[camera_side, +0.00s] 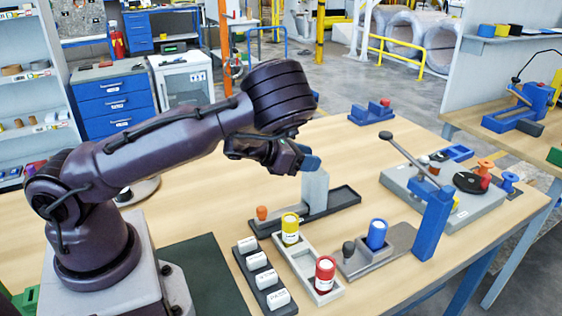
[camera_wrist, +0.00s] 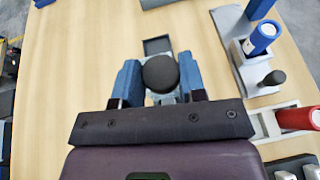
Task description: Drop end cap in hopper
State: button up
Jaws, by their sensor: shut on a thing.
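My gripper (camera_side: 308,162) is at the top of a grey upright block (camera_side: 316,192), which may be the hopper, standing on a dark tray (camera_side: 344,197). In the wrist view my gripper (camera_wrist: 160,78) has its two blue fingers shut on a dark round end cap (camera_wrist: 160,72). The cap's face is toward the wrist camera and covers most of what lies beneath it. In the side view the fingers hide the cap. I cannot tell whether the cap touches the block.
In front stand a yellow roll (camera_side: 290,229) and a red roll (camera_side: 325,274) in a grey holder. A blue roll (camera_side: 377,234) stands on a grey fixture. A blue lever post (camera_side: 433,220) rises at the right.

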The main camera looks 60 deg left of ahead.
jog(key=shift+w+a+r+n+y, duration=0.1)
jog(key=shift+w+r+n+y, duration=0.15)
jog(key=shift+w, duration=0.35)
jog(key=shift+w+a+r+n+y, duration=0.15)
jog(key=shift+w+n+y, duration=0.15)
jog(key=shift+w, duration=0.3)
jog(key=shift+a+f, duration=0.1)
jog(key=shift+f, duration=0.05)
jog(key=shift+s+f+y, duration=0.1)
jog(key=shift+f+y, duration=0.15)
jog(key=shift+f, duration=1.7)
